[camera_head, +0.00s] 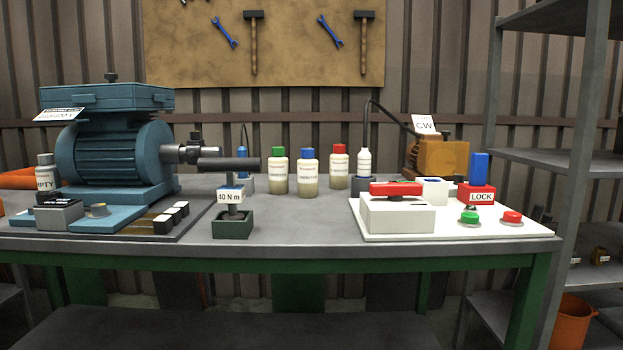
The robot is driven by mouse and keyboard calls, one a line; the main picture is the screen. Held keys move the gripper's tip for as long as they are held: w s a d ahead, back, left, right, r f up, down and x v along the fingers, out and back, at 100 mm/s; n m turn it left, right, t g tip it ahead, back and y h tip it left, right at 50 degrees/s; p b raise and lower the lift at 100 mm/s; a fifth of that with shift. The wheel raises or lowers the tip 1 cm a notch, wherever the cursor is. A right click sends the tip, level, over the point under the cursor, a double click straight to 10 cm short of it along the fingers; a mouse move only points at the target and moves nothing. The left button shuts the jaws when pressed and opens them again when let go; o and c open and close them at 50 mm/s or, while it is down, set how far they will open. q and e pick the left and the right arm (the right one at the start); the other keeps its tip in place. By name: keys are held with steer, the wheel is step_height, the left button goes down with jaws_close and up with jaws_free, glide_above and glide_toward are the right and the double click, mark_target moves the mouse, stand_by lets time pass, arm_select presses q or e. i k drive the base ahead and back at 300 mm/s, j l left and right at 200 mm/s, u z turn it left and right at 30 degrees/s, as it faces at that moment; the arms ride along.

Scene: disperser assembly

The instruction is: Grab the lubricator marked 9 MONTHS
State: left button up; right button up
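Three bottle-shaped lubricators stand upright on the grey workbench (310,228) near its middle. One has a green cap (278,172), one a blue cap (308,174) and one, a little further back, a red cap (339,168). Their labels are too small to read, so I cannot tell which is marked 9 MONTHS. A white-topped bottle (364,162) stands in a dark holder to their right. Another bottle (45,172), whose label shows "PTY", is at the far left. Neither of my grippers is in view.
A blue motor (115,150) fills the bench's left. A tool with a dark handle marked 40 N m (233,196) stands in front of the green-capped bottle's left side. A white board (450,227) with a red-handled device and buttons is at right. The front middle is clear.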

mark_target(278, 166)
steer(key=j, duration=0.45)
steer(key=i+j+z, duration=0.5)
steer(key=i+j, duration=0.15)
steer(key=i, duration=0.05)
